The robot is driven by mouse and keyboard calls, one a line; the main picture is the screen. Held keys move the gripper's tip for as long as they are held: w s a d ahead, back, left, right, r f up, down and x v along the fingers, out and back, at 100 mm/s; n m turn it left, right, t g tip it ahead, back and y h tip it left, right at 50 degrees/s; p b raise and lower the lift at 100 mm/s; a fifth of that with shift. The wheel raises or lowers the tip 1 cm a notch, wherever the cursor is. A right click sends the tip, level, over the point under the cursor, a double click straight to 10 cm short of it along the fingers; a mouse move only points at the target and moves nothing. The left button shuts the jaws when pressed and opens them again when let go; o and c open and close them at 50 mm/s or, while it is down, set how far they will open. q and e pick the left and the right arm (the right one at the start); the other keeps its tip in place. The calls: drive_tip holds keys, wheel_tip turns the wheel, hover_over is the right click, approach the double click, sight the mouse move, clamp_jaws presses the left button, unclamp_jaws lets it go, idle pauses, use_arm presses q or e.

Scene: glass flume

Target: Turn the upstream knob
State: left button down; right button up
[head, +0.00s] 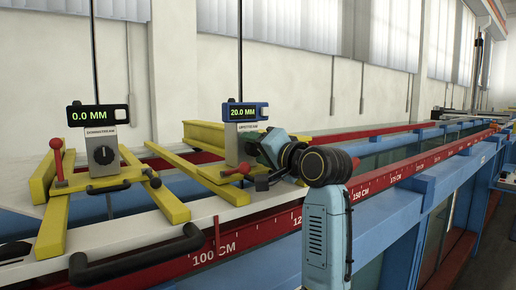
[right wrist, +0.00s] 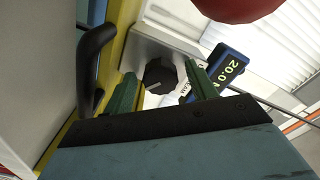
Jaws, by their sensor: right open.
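The upstream gauge (head: 246,112) stands on its yellow carriage in the head view and reads 20.0 MM. Its display also shows in the right wrist view (right wrist: 229,70), tilted. The upstream knob (right wrist: 160,74) is black, on a pale plate, and shows between the green fingers of my right gripper (right wrist: 163,80). The fingers are open, one to each side of it; I cannot tell whether they touch it. In the head view my right gripper (head: 262,148) is in front of the upstream post and hides the knob. My left gripper is not in view.
The downstream gauge (head: 98,114) reads 0.0 MM above its own black knob (head: 103,155). A red ball lever (head: 57,148) stands beside it. In the right wrist view a red ball (right wrist: 238,8) and a black handle (right wrist: 93,65) are close to my gripper. A red scale rail (head: 262,231) runs along the flume.

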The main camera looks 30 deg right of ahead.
drive_tip(key=shift+c, duration=0.5)
drive_tip(key=c, duration=0.9)
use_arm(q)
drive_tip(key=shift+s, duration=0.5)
use_arm(e)
drive_tip(key=shift+n, duration=0.3)
drive_tip(key=n, duration=0.3)
drive_tip(key=shift+n, duration=0.4)
drive_tip(key=n, duration=1.2)
drive_tip(key=shift+n, duration=0.3)
drive_tip(key=n, duration=0.3)
drive_tip(key=shift+n, duration=0.3)
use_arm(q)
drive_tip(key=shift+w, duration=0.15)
use_arm(e)
drive_tip(key=shift+n, duration=1.6)
